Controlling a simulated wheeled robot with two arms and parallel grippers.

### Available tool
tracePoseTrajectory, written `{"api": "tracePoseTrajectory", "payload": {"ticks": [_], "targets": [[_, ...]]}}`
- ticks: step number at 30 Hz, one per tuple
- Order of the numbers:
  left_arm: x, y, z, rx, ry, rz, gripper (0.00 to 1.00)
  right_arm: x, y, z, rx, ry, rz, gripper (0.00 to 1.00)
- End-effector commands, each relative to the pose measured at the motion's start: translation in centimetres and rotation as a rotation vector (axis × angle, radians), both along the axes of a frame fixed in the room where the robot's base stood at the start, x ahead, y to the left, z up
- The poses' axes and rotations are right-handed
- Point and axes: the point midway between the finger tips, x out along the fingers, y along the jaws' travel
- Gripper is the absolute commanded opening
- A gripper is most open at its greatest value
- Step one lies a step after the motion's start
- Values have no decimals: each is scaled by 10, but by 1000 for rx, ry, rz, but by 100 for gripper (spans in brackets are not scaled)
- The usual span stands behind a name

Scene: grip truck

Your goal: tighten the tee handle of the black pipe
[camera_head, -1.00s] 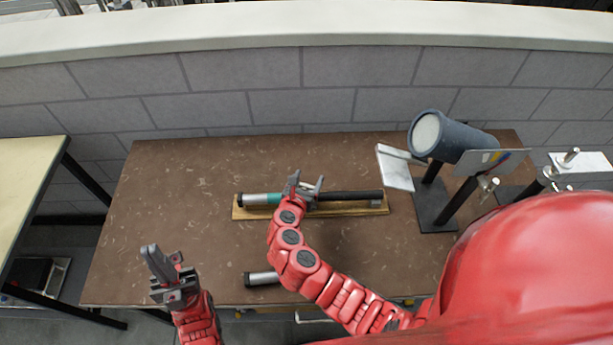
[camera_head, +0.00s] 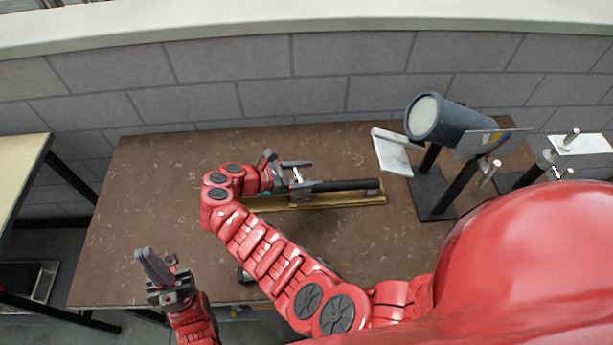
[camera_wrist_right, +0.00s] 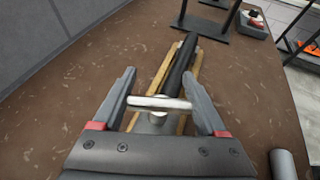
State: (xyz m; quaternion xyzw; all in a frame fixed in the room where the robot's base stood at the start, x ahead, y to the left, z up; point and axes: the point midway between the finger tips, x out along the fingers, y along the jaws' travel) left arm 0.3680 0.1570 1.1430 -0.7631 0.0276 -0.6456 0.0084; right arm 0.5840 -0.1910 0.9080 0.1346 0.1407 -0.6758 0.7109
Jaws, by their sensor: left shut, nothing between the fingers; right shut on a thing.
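The black pipe (camera_head: 345,184) lies on a wooden base on the table; it also shows in the right wrist view (camera_wrist_right: 181,62). The silver tee handle (camera_wrist_right: 160,103) stands at the pipe's near end in the right wrist view, its bar lying crosswise between the fingers. It shows small and bright in the head view (camera_head: 297,175). My right gripper (camera_head: 299,176) reaches in from the left and is shut on the tee handle, one finger at each bar end. My left gripper (camera_head: 153,267) is shut and empty, apart from the pipe, over the table's front left.
The wooden base (camera_head: 375,198) lies under the pipe. A dark blue cylinder (camera_head: 455,122) on a black stand is at the right. A block wall runs behind; the table's left side is clear.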

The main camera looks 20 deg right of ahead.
Motion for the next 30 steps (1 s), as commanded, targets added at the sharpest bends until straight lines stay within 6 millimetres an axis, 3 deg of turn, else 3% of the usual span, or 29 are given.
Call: {"api": "tracePoseTrajectory", "payload": {"ticks": [1,12,30], "targets": [[0,0,-11,0,0,0,0,0,1,-6,5,2,-28,19],[0,0,-42,0,0,0,0,-5,1,-5,4,4,-187,19],[0,0,-51,0,0,0,0,-7,0,-1,2,1,-245,19]]}}
